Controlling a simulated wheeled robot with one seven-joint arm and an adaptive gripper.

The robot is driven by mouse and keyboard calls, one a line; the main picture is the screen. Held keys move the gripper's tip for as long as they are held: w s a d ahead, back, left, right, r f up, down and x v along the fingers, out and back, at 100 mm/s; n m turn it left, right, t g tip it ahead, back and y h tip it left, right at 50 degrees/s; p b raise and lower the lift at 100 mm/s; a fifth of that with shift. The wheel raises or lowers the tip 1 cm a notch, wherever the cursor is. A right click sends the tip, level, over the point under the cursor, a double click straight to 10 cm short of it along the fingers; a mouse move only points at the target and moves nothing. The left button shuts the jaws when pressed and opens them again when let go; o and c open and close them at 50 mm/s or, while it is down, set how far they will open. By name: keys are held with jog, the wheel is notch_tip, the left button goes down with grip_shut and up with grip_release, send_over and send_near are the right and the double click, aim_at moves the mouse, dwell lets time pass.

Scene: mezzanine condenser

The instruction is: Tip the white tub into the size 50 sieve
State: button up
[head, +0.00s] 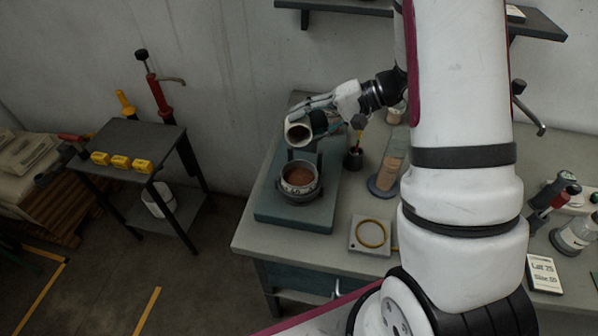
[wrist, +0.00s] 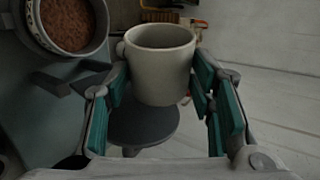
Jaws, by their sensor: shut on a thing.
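The white tub (head: 297,133) is held in my gripper (head: 305,112), tipped well over with its mouth toward the head camera. Its inside looks dark, and I cannot make out any contents. In the wrist view the tub (wrist: 160,72) sits between the teal finger pads. The sieve (head: 300,190) is a round metal ring on a dark stand, just below the tub and apart from it. Brown grainy material lies in the sieve, and this also shows in the wrist view's upper left (wrist: 72,24). No size marking is legible on the sieve.
The sieve's stand is on a blue-green base (head: 268,212) on the workbench (head: 249,242). A dark cup with tools (head: 353,159), a yellow ring on a plate (head: 371,234) and a printed card (head: 543,274) are to the right. A dark side table (head: 128,140) stands left, across a gap.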

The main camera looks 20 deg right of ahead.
jog(key=shift+s+a+f+n+t+b, duration=0.1)
jog(key=shift+s+f+n+t+b, duration=0.15)
jog(key=shift+f+n+t+b, duration=0.3)
jog(key=shift+s+a+f+n+t+b, duration=0.1)
jog(key=shift+s+f+n+t+b, duration=0.25)
jog(key=shift+b, duration=0.3)
dwell(1.3)
jog(key=shift+s+a+f+n+t+h+b, duration=0.15)
jog(key=shift+f+n+t+b, duration=0.3)
jog(key=shift+b, duration=0.65)
jog(key=shift+s+f+n+t+h+b, duration=0.15)
jog(key=shift+s+f+n+t+b, duration=0.3)
jog(key=shift+b, duration=0.65)
jog(key=shift+f, duration=0.3)
